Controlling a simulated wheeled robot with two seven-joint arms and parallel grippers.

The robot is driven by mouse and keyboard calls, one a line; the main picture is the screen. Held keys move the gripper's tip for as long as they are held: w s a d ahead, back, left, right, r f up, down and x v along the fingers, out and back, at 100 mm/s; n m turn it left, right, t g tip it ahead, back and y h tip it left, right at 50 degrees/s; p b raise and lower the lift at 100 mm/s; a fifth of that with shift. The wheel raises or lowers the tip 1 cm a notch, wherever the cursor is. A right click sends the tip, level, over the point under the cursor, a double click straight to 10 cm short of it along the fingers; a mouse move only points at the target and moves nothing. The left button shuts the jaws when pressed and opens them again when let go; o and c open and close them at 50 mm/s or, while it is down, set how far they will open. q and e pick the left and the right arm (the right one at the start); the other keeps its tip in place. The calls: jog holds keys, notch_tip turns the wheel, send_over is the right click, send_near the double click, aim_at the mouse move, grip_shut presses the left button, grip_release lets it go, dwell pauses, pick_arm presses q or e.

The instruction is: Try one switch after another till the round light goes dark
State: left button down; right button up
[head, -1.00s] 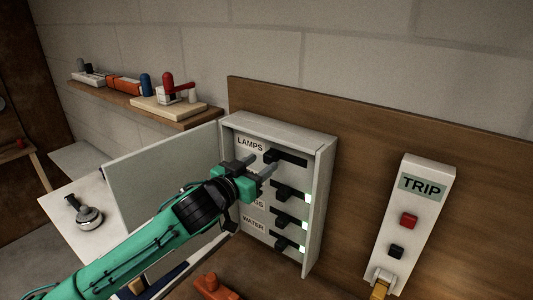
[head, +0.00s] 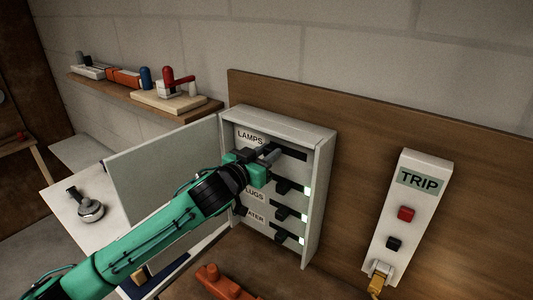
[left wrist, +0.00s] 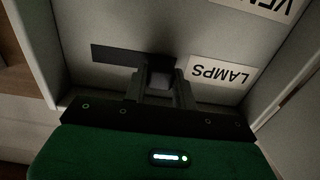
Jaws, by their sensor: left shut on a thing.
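A grey switch box (head: 327,152) with an open door (head: 160,160) is on the wooden board. It holds a column of black switches; labels LAMPS, PLUGS and WATER can be read, partly covered by my arm. My left gripper (head: 268,155) is at the top row, its fingers closed around the LAMPS switch (left wrist: 161,76), which sits at the label end of its dark slot (left wrist: 112,55). The lower switches (head: 284,187) each have a lit pale window to their right; no lit window shows in the LAMPS row. My right gripper is out of view.
A shelf (head: 160,113) with tools is at upper left. An orange object (head: 220,285) lies below the box.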

aim_at(291, 152)
pick_arm(q)
jog(key=shift+s+d, duration=0.65)
jog(key=shift+d, duration=0.25)
jog(key=shift+s+d, duration=0.65)
jog(key=shift+d, duration=0.25)
jog(key=shift+f, duration=0.1)
jog(key=c, duration=1.5)
grip_release()
jog(key=o, duration=0.4)
jog(key=shift+c, duration=0.2)
jog(key=shift+d, duration=0.1)
